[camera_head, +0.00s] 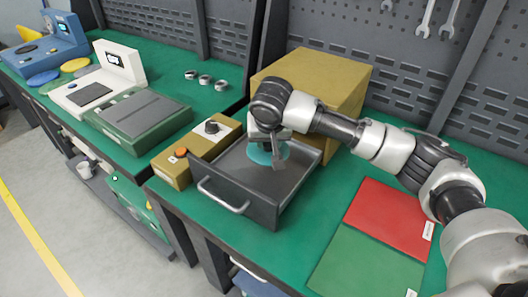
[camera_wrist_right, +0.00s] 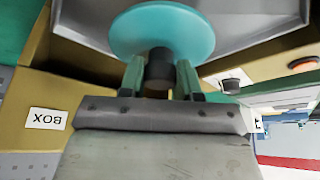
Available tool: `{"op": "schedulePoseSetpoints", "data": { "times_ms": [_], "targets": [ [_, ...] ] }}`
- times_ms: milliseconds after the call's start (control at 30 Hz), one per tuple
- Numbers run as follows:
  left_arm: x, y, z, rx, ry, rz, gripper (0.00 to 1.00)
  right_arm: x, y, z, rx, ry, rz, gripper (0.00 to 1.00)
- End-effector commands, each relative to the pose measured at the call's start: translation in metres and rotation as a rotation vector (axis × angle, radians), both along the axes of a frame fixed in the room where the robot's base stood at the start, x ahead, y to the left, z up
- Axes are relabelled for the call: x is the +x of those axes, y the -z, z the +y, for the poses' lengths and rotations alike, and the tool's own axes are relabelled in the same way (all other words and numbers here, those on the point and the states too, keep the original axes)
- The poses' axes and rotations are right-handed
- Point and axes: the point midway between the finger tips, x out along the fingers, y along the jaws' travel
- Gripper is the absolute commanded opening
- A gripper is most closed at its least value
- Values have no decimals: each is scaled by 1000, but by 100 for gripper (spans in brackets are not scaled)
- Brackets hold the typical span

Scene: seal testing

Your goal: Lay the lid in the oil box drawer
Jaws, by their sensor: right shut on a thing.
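The lid is a teal disc with a dark knob; in the head view the lid (camera_head: 260,156) is over the open drawer, and in the right wrist view the lid (camera_wrist_right: 165,30) shows large. My right gripper (camera_wrist_right: 160,78) is shut on its dark knob. In the head view my right gripper (camera_head: 267,141) points down over the drawer. The oil box drawer (camera_head: 235,202) is grey with a metal handle, pulled out from the yellow box (camera_head: 335,75). Its visible floor looks empty. I cannot tell whether the lid touches the drawer floor. My left gripper is not in view.
A yellow control unit (camera_head: 172,170) with an orange button and a dark knob stands left of the drawer. Red (camera_head: 388,215) and green (camera_head: 365,262) sheets lie at the right. A pegboard with wrenches rises behind. Another bench with devices stands at the left.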

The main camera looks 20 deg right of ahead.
Motion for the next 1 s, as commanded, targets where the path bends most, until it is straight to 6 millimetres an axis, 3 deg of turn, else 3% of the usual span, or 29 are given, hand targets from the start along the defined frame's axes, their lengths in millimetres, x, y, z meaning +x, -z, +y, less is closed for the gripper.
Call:
{"op": "schedulePoseSetpoints", "data": {
  "times_ms": [100,233,500,833,867,1000],
  "targets": [
    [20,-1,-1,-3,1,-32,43,7,4,8,1,-1,-3,0],
    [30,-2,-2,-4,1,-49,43,8,11,9,-1,0,-3,0],
    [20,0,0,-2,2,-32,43,7,45,9,-1,0,-3,0],
    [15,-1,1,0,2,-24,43,7,47,9,0,0,-3,0],
    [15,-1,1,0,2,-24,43,7,49,9,0,0,-1,34],
    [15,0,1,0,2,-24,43,7,49,9,0,0,-1,56]
  ]
}}
